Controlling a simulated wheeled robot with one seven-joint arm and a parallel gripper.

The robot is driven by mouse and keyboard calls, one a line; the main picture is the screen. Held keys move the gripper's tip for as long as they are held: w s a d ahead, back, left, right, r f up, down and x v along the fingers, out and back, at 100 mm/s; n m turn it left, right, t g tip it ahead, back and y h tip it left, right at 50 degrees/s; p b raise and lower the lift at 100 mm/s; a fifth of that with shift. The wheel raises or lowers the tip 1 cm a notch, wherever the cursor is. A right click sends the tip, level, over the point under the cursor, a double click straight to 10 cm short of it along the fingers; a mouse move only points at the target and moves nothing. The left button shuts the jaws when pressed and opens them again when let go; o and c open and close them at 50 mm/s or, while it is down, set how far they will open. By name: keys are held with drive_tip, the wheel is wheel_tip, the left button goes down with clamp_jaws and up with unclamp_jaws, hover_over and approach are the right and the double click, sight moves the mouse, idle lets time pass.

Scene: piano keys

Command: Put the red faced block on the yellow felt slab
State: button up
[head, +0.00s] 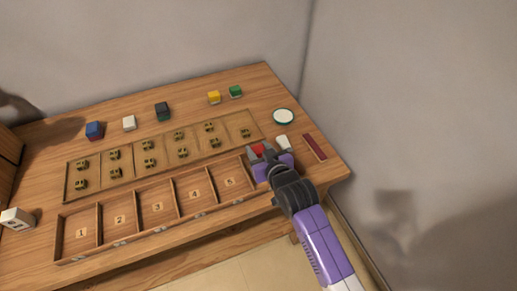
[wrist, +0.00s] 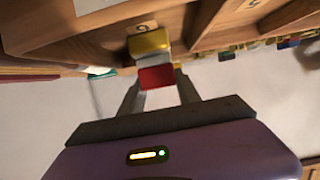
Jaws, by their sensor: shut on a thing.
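My gripper (head: 263,154) is at the right end of the wooden tray, beside compartment 5. It is shut on the red faced block (head: 257,149); in the wrist view, the block's red face (wrist: 157,77) shows between my fingertips (wrist: 155,88), with a pale side below it. A yellow-topped piece (wrist: 150,41) lies just beyond the block in the wrist view. I cannot tell whether it is the felt slab or whether the block touches it. A small yellow piece (head: 214,97) stands at the back of the table in the head view.
The numbered tray (head: 128,235) runs along the table front, with a flat board (head: 70,185) of small brass-coloured pieces behind it. Blue (head: 94,131), white (head: 129,123), dark (head: 162,111) and green (head: 235,91) blocks stand at the back.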

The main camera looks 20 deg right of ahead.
drive_tip(key=shift+f, duration=0.15)
drive_tip(key=o, duration=1.3)
drive_tip(key=shift+r, duration=0.25)
drive_tip(key=v, duration=1.2)
drive_tip(key=shift+s+f, duration=0.1)
